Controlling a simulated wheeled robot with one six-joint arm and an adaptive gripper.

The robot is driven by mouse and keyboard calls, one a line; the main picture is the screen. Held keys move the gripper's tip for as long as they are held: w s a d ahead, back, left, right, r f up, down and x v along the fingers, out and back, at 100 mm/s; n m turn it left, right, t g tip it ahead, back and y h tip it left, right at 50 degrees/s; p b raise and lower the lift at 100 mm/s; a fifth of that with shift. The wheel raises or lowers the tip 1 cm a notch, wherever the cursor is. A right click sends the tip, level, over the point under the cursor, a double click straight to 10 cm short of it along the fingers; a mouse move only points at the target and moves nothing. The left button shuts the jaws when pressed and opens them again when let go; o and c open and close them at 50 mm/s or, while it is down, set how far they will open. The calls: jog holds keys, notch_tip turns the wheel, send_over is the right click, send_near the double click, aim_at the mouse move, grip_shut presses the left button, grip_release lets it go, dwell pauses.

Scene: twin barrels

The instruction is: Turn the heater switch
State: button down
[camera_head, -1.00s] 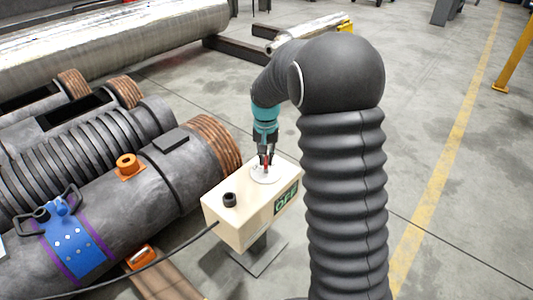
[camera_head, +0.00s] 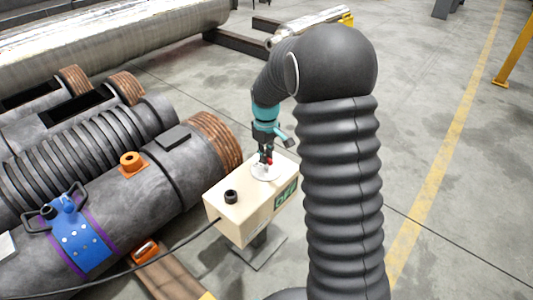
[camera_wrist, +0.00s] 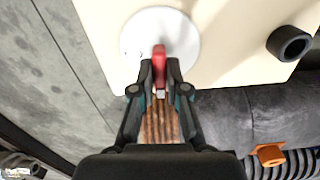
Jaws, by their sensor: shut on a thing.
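The heater switch box (camera_head: 235,213) is a cream box on a stand, with a green display on its right side. On its top is a white round dial plate (camera_wrist: 190,45) with a red switch handle (camera_wrist: 159,64); the plate also shows in the head view (camera_head: 262,175). My gripper (camera_wrist: 158,88) is over the plate, its two fingers shut on the red handle. In the head view, my gripper (camera_head: 266,160) points down at the box top and partly hides the handle.
A black knob (camera_head: 231,196) stands on the box near its front corner. A cable runs from the box to the left. Large grey barrels (camera_head: 120,200) with copper ends lie close on the left. Open concrete floor (camera_head: 440,240) lies to the right.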

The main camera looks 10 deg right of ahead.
jog(key=shift+w+r+n, duration=0.1)
jog(key=shift+w+n, duration=0.05)
jog(key=shift+n, duration=0.35)
jog(key=c, duration=1.2)
grip_release()
notch_tip(320, 180, up, 12)
jog(key=shift+f, duration=0.1)
